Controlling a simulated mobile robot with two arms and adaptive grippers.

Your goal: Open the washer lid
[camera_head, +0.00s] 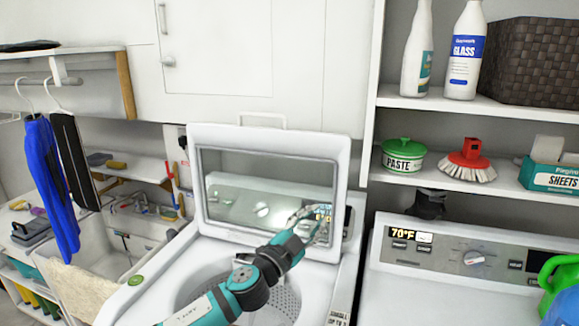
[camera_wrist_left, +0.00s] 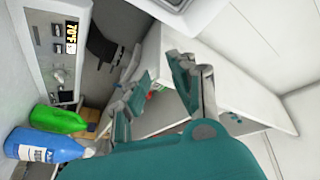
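The washer lid (camera_head: 270,133) stands raised, tilted slightly back, in the head view. It has a white frame around a see-through pane. The washer's drum opening (camera_head: 205,284) shows below it, partly hidden by my left arm. My left gripper (camera_head: 312,215) is in front of the lid's lower right part; whether it touches the lid I cannot tell. In the left wrist view its two fingers (camera_wrist_left: 158,70) are apart with nothing between them. My right gripper is in neither view.
Right of the washer is a second machine with a control panel (camera_head: 470,255); green and blue bottles (camera_wrist_left: 45,145) stand by it. Shelves above hold bottles, a paste tub (camera_head: 403,156) and a brush (camera_head: 467,162). A sink (camera_head: 110,250) and hanging clothes (camera_head: 52,185) are at left.

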